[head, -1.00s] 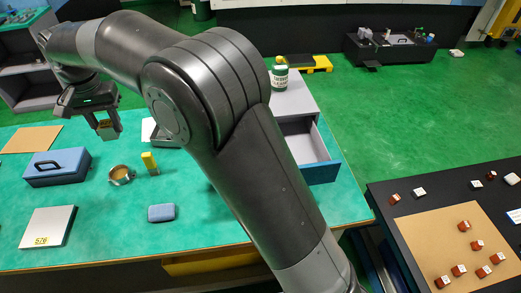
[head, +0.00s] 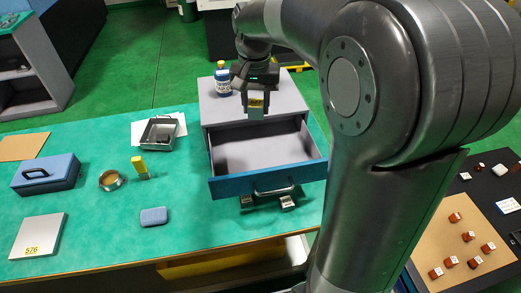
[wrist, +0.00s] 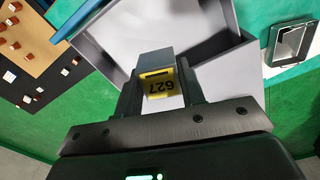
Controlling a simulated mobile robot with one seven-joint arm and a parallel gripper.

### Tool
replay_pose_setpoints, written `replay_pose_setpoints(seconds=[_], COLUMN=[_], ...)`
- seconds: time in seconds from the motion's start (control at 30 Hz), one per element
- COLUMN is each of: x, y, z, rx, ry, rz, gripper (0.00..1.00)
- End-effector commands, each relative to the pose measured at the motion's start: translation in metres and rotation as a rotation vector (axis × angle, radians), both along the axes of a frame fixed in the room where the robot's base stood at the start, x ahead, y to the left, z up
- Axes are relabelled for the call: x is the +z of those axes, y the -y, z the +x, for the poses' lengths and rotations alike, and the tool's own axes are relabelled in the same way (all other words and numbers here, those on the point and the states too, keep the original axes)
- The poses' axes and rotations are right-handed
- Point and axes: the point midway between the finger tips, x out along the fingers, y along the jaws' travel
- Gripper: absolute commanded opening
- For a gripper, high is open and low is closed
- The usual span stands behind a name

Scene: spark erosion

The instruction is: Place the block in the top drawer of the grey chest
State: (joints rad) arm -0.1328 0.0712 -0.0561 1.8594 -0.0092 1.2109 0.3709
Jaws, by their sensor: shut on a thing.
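The grey chest (head: 288,101) stands on the green table. Its top drawer (head: 232,187), with a blue front and a bar handle, is pulled open and looks empty. My gripper (head: 256,110) is shut on the block (head: 257,101), a grey piece with a yellow label. In the head view it is in front of the chest's top, near the drawer's back end. In the wrist view the block (wrist: 154,61) shows label 627 between the fingers, with the open drawer (wrist: 120,35) behind it. The block is held in the air; its exact height is unclear.
A blue-labelled bottle (head: 222,78) stands on the chest's left top. Left of the chest are a metal tray (head: 158,134), a yellow-topped item (head: 140,167), a round ring-like dish (head: 111,180), a blue box (head: 45,174) and a blue-grey case (head: 153,216).

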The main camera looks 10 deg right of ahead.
Motion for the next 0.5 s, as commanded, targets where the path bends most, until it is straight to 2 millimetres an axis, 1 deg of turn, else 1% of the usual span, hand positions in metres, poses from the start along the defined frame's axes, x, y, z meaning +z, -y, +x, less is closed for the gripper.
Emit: replay_pose_setpoints(seconds=[0.03,0.1,0.2,0.37,0.5], x=[-0.001,-0.003,-0.006,-0.009,-0.034], y=[0.020,0.041,0.062,0.086,0.086], z=[-0.011,-0.023,-0.038,-0.057,-0.057], rx=[-0.026,-0.048,-0.074,-0.104,-0.102], ry=[0.000,0.001,0.000,0.001,-0.004], rz=[0.002,0.004,0.008,0.012,0.012], gripper=[0.09,0.09,0.09,0.09,0.09])
